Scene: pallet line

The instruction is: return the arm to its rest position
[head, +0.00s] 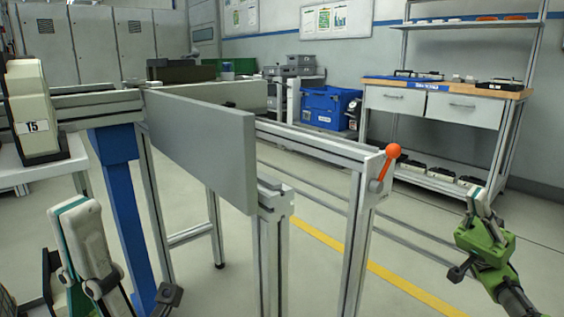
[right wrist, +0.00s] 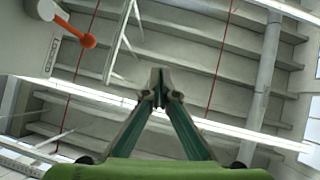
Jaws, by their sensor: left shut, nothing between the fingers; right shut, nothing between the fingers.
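My right gripper (head: 478,200) is green with pale fingers and is at the right of the head view, raised and pointing upward. Its fingers are closed together with nothing between them; the right wrist view shows the fingertips (right wrist: 159,92) meeting. It is apart from the orange-knobbed lever (head: 391,153) on the frame post to its left. My left gripper (head: 77,212) is at the lower left of the head view, with pale fingers and teal edges. It is shut and empty, below and right of the white unit marked 15 (head: 37,112).
A metal frame with a grey panel (head: 205,150) stands between my grippers. The lever's orange knob also shows in the right wrist view (right wrist: 88,41). A workbench (head: 450,88) with drawers and a blue crate (head: 328,108) stand behind. Floor with a yellow line (head: 405,285) is open.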

